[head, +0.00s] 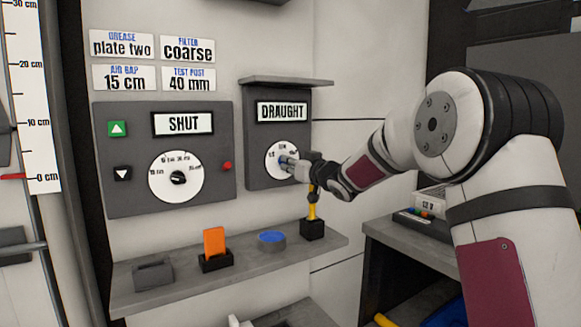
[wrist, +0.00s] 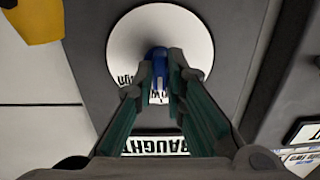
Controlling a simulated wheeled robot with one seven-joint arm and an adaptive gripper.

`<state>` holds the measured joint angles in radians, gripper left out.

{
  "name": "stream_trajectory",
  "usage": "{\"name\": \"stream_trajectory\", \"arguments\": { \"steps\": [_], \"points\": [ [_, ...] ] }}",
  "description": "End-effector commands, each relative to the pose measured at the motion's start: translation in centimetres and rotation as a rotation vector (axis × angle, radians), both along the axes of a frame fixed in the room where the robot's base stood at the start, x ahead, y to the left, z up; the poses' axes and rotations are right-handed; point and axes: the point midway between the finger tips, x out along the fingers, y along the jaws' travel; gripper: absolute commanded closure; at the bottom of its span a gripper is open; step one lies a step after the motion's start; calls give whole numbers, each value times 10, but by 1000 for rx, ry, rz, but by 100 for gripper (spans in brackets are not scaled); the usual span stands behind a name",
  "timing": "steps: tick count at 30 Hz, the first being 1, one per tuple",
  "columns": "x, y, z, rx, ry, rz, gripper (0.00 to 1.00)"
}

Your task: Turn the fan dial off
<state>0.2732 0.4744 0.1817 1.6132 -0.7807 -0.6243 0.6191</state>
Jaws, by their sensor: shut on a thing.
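The fan dial (head: 274,150) is a round white disc on the grey panel labelled DRAUGHT (head: 282,112). In the wrist view the dial (wrist: 135,38) appears upside down, with a blue knob (wrist: 158,54) at its centre. My gripper (head: 288,162) reaches in from the right, in front of the dial. In the wrist view my gripper (wrist: 160,75) has its fingers closed on both sides of the blue knob. The dial's lettering is partly hidden by the fingers, and the knob's setting cannot be read.
A small shelf (head: 285,81) juts out above the DRAUGHT panel. The SHUT panel (head: 184,124) with another dial (head: 176,178) is to the left. Below, a ledge (head: 180,290) holds an orange block (head: 214,242), a blue-topped dish (head: 272,237) and a yellow-handled tool (head: 312,210) under my gripper.

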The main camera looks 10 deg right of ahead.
Motion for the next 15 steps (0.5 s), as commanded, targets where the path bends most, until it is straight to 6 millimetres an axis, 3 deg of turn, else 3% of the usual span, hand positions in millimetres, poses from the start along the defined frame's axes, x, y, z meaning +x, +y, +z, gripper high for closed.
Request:
{"name": "stream_trajectory", "arguments": {
  "steps": [15],
  "points": [
    [0, 0, -3, -468, -151, 0, 100]
  ]
}}
